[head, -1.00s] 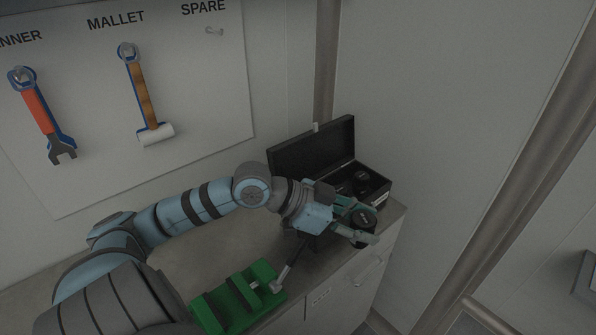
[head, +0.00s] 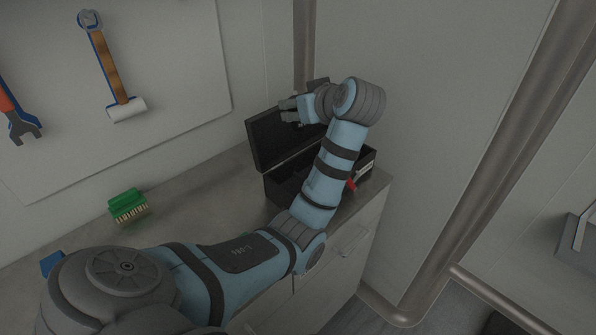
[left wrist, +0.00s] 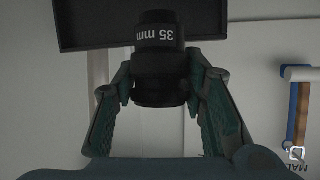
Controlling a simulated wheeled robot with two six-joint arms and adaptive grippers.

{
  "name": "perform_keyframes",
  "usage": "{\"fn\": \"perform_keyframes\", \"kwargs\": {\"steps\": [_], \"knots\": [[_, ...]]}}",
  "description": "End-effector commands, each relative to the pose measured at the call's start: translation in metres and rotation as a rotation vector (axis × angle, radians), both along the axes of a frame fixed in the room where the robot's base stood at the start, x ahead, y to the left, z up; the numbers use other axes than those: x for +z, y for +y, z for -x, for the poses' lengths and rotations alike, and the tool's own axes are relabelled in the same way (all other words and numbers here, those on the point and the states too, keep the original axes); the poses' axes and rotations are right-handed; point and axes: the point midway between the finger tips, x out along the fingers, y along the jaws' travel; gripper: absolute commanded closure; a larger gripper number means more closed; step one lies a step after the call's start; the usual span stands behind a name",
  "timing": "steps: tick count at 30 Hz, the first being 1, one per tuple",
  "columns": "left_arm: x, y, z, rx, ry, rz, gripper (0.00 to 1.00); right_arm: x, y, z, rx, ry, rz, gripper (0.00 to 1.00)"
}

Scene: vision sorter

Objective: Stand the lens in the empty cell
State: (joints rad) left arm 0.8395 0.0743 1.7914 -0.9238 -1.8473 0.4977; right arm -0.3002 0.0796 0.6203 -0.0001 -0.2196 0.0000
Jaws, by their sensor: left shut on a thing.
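My left gripper (left wrist: 160,92) is shut on the lens (left wrist: 158,62), a black barrel with a white "35 mm" band. In the left wrist view it sits between the two green-padded fingers, its label upside down. In the head view my left gripper (head: 292,108) is raised near the top of the open black case's lid (head: 262,142); the lens cannot be made out there. The case's body (head: 278,188) stands below, mostly behind my forearm. Its cells, including the empty one, are hidden. My right gripper is not in view.
A small red thing (head: 352,185) shows beside my forearm at the case. A green block with pale pins (head: 128,206) lies on the grey counter (head: 190,200). A mallet (head: 110,70) hangs on the wall board. A wall stands close behind the case.

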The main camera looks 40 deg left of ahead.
Motion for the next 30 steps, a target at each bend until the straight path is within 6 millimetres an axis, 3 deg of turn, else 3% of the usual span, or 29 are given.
{"fn": "perform_keyframes", "kwargs": {"steps": [2,5,12,15,24,30], "knots": [[-0.001,-0.006,0.005,0.049,0.001,0.001,0.96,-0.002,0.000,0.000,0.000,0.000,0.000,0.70],[-0.019,-0.006,0.008,0.070,0.005,-0.003,0.96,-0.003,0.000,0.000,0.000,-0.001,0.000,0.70],[-0.111,-0.005,0.009,0.067,0.009,-0.006,0.96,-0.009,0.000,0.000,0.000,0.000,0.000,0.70],[-0.138,-0.005,0.009,0.067,0.005,-0.005,0.96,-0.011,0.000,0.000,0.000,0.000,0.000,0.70],[-0.190,-0.005,0.008,0.066,0.004,-0.005,0.96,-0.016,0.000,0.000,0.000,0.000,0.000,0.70],[-0.196,-0.005,0.008,0.066,-0.001,-0.005,0.96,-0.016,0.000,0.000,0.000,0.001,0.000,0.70]]}}
